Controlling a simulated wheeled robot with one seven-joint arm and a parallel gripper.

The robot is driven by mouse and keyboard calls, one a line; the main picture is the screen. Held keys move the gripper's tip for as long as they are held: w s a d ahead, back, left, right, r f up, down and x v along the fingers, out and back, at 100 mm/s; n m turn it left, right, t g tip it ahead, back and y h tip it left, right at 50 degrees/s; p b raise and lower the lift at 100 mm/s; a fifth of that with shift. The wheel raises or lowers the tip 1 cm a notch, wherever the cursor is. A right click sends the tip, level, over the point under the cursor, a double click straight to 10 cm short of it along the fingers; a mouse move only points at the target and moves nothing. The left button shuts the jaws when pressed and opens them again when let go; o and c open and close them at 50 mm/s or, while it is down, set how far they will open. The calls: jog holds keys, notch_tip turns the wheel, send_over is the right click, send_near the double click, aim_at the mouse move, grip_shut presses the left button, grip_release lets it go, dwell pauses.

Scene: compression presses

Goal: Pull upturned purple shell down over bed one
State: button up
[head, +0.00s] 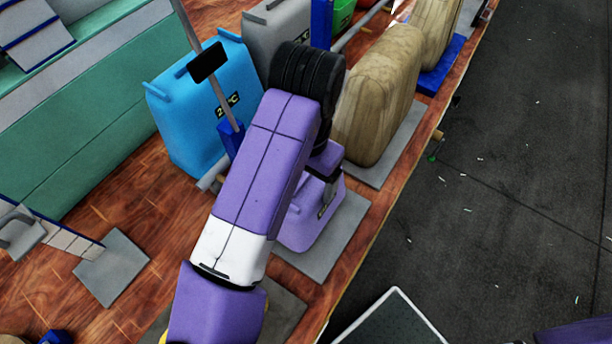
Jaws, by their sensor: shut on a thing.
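The purple shell (307,234) is in the lower middle of the head view, with a small dark label on its side. It is close above or on a grey pad (345,234); I cannot tell whether they touch. My purple and white arm covers its left part. My gripper (322,180) is at the shell's top edge and shut on it; the fingertips are mostly hidden, so the exact grip point is unclear. No number shows clearly to mark bed one.
A blue shell (190,120) with a label stands upturned at left, beside a grey post (205,70). A green bench (80,110) is at upper left. Dark floor (500,170) at right is mostly clear.

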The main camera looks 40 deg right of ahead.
jog(key=shift+f+b, duration=0.3)
jog(key=shift+f, duration=0.15)
jog(key=o, duration=2)
jog(key=shift+r, duration=3.95)
